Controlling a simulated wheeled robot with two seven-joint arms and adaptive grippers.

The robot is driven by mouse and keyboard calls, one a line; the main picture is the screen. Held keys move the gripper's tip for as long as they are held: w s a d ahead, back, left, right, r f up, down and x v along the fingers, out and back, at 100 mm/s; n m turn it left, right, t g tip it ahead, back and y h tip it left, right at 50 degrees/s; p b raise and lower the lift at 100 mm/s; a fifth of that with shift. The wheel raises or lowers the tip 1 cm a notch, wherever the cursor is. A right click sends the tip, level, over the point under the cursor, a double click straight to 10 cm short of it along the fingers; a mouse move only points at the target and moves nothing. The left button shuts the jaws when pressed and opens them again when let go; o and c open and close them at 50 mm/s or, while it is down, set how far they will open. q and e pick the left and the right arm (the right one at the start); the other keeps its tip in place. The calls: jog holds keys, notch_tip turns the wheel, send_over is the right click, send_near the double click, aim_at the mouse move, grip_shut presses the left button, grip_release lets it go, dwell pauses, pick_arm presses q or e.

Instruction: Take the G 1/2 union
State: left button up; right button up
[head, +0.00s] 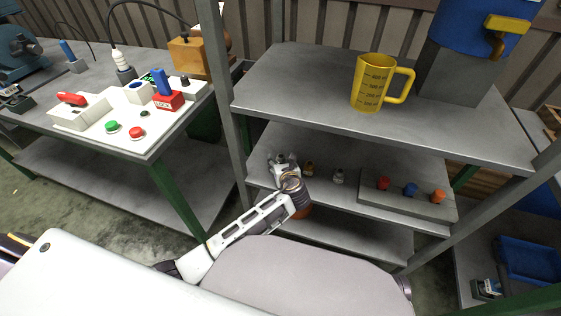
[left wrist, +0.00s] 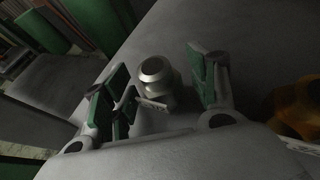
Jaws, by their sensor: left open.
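My left gripper (head: 283,160) reaches onto the middle shelf at its left end. In the left wrist view its two green-padded fingers (left wrist: 160,85) are open. A silver metal fitting (left wrist: 157,72) with a hexagonal collar stands upright between them, with a small label at its base. I see gaps on both sides of it, and the label is too blurred to read. A brass-coloured fitting (head: 309,168) stands just right of the gripper, partly cut off in the left wrist view (left wrist: 298,105). Another silver fitting (head: 338,176) stands further right. I cannot read which is the G 1/2 union.
A grey block with red (head: 383,183), blue (head: 410,189) and orange (head: 438,195) pieces sits at the right of this shelf (head: 350,150). The upper shelf (head: 300,85) with a yellow jug (head: 370,84) lies overhead. A shelf post (head: 237,120) stands left of the gripper.

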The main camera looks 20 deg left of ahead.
aim_at(281, 156)
pick_arm(q)
jog(key=shift+c, duration=0.2)
jog(key=c, duration=1.2)
jog(key=shift+r, duration=0.1)
jog(key=shift+r, duration=0.4)
notch_tip(281, 156, up, 6)
jog(key=p, duration=0.2)
jog(key=shift+r+p, duration=0.25)
jog(key=shift+p, duration=0.15)
jog(key=shift+r+p, duration=0.35)
jog(key=shift+r, duration=0.95)
pick_arm(e)
notch_tip(281, 156, down, 9)
jog(key=d, duration=0.2)
jog(key=shift+s, duration=0.4)
